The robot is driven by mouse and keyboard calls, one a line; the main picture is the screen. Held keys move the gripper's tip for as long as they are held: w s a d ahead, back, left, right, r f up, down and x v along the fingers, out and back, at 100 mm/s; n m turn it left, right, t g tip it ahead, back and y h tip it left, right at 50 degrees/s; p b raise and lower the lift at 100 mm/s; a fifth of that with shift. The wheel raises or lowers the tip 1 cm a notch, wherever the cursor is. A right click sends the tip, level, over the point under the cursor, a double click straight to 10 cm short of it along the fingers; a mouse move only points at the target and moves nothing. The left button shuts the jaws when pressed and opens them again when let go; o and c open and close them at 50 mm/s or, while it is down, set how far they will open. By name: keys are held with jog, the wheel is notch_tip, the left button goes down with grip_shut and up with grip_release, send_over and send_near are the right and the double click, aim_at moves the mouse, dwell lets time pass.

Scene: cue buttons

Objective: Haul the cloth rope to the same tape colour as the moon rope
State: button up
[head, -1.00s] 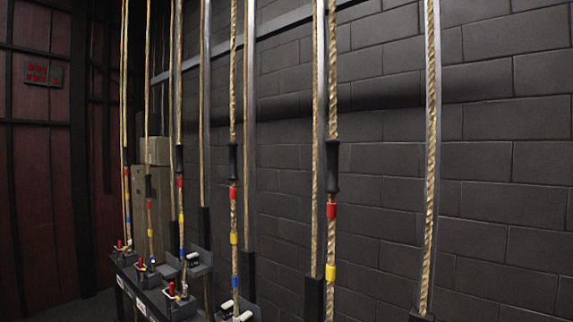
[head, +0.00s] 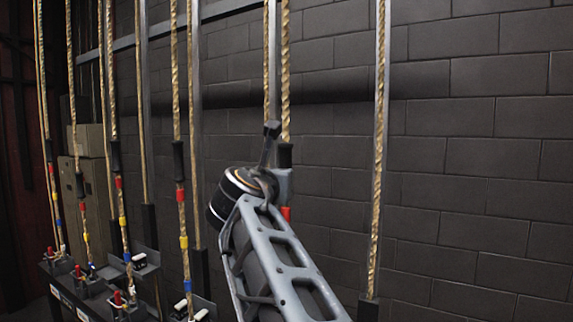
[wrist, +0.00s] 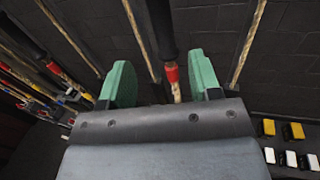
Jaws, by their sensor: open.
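My gripper (wrist: 160,82) is open, its two green fingers either side of a rope with a black grip (wrist: 163,30) and red tape (wrist: 172,73). The rope lies nearer the right finger; I cannot tell whether they touch. In the head view my arm hides much of this rope, but its black grip (head: 285,155) and a bit of red tape (head: 285,213) show. Further left, other ropes have black grips and red, yellow and blue tape, such as one with red tape (head: 180,194). No label is readable, so I cannot tell which are the cloth and moon ropes.
A ledge at lower left carries rope locks, some with red handles (head: 117,297), some with white ones (head: 190,310). A plain rope (head: 378,150) hangs right of my arm before the dark block wall (head: 480,160). Yellow and white blocks (wrist: 293,131) show at right in the wrist view.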

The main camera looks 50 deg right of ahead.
aim_at(287, 167)
jog(key=p+x, duration=0.1)
jog(key=x, duration=0.3)
jog(key=p+x, duration=0.1)
jog(key=x, duration=0.4)
jog(key=p+x, duration=0.1)
jog(key=x, duration=0.3)
jog(key=shift+w+d+r, duration=0.1)
jog(key=shift+d+r, duration=0.2)
jog(key=shift+r, duration=0.1)
jog(key=shift+c, duration=0.3)
grip_shut()
